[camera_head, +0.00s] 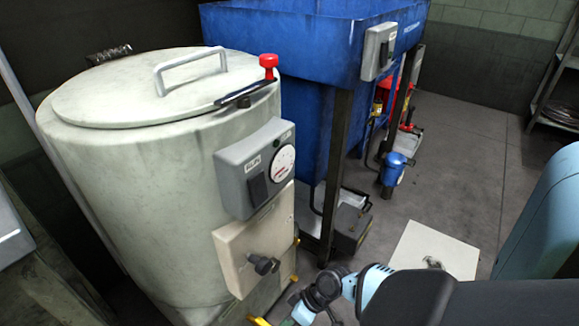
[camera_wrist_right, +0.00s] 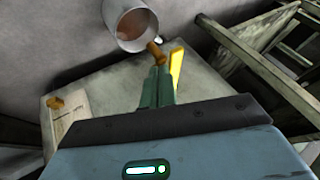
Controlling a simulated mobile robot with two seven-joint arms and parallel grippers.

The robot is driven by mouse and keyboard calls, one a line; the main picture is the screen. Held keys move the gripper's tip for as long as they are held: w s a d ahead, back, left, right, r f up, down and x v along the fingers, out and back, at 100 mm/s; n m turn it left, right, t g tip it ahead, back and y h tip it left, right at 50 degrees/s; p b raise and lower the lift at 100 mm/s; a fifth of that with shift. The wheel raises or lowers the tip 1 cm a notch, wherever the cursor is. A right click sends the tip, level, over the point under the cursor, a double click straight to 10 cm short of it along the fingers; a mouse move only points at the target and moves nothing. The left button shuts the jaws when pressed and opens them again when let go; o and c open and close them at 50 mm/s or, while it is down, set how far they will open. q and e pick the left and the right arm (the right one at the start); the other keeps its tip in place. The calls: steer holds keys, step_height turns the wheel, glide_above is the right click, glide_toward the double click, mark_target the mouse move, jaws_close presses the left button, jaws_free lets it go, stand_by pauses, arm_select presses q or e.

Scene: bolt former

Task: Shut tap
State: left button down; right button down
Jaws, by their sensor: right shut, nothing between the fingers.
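The tap shows in the right wrist view as a small brass-coloured body (camera_wrist_right: 155,52) with a yellow lever (camera_wrist_right: 176,68) beside it. The lever stands just right of my right gripper (camera_wrist_right: 157,76), whose green fingers are shut together with nothing between them. The fingertips are close to the brass part; I cannot tell whether they touch it or the lever. In the head view my right arm reaches in from the bottom right to low beside the pale tank (camera_head: 150,190); its fingers and the tap are not clear there. My left gripper is not in view.
A grey control box (camera_head: 257,165) with a gauge and a plate with a black knob (camera_head: 264,263) are on the tank's side. A blue machine (camera_head: 300,45) stands behind.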

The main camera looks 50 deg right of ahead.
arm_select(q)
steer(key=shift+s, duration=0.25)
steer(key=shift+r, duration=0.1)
